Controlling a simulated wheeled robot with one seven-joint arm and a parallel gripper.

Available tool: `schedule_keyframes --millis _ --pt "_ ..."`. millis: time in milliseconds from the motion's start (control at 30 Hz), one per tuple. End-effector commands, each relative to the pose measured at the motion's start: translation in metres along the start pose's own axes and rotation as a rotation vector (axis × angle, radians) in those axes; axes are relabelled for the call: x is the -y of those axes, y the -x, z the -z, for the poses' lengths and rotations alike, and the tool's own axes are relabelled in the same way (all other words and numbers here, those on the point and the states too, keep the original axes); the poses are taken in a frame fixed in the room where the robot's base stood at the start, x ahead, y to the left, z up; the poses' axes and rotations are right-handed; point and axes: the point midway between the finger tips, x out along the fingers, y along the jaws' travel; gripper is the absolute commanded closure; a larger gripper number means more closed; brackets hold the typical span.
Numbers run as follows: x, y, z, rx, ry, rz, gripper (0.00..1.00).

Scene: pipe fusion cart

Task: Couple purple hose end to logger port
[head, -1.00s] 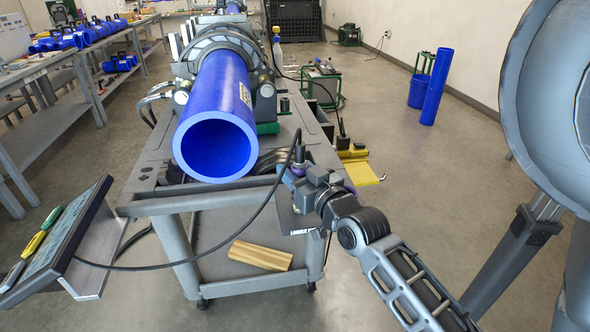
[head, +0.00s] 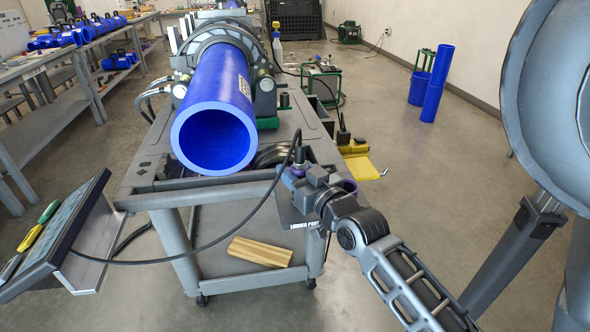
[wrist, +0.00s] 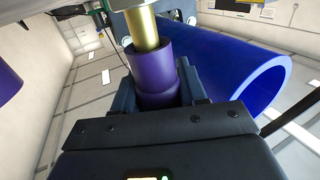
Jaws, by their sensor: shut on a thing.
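A purple sleeve (wrist: 155,75) sits between the jaws of my gripper (wrist: 160,95) in the wrist view. A brass cylinder (wrist: 143,28) meets its far end; I cannot tell whether they are joined. In the head view my gripper (head: 300,172) is shut on the purple hose end (head: 299,168), at the cart's near right corner. A black hose arches to its top from the tablet stand. The logger port plate (head: 303,225) is just below the gripper. The port itself is hidden or not distinguishable.
A large blue pipe (head: 215,125) lies clamped on the cart (head: 140,200), its open end left of my gripper. The tilted tablet (head: 55,235) is at left. A wooden block (head: 260,251) lies on the lower shelf.

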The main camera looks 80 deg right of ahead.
Motion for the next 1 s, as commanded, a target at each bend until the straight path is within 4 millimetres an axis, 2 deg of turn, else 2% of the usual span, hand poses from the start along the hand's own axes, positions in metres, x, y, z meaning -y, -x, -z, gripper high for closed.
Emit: schedule_keyframes --millis 933,967,1000 --pt "0.000 0.000 -0.022 0.000 0.000 0.000 0.91" --pt "0.000 0.000 -0.021 -0.001 0.000 0.000 0.55" --pt "0.000 0.000 -0.021 -0.001 0.000 0.000 0.51"
